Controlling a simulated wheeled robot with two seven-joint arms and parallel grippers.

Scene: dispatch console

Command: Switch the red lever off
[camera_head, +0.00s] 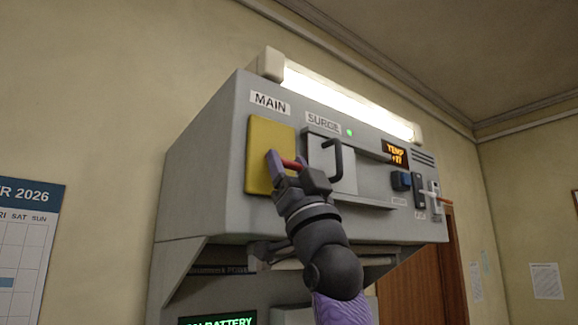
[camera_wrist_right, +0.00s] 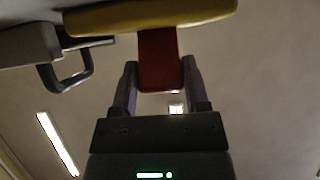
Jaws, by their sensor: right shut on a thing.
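The red lever (camera_head: 291,162) sticks out from a yellow plate (camera_head: 262,140) under the MAIN label on the grey console. My right gripper (camera_head: 287,168) is at the lever, in front of the plate's lower right part. In the right wrist view the red lever (camera_wrist_right: 160,62) lies between the two fingers of my right gripper (camera_wrist_right: 160,85), which is shut on it. The yellow plate (camera_wrist_right: 150,15) shows behind the lever there. Fingers hide part of the lever in the head view. My left gripper is not in view.
Right of the lever, under the SURGE label, is a panel with a dark handle (camera_head: 334,158), close to my right gripper. A lit lamp (camera_head: 345,101) tops the console (camera_head: 225,205).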

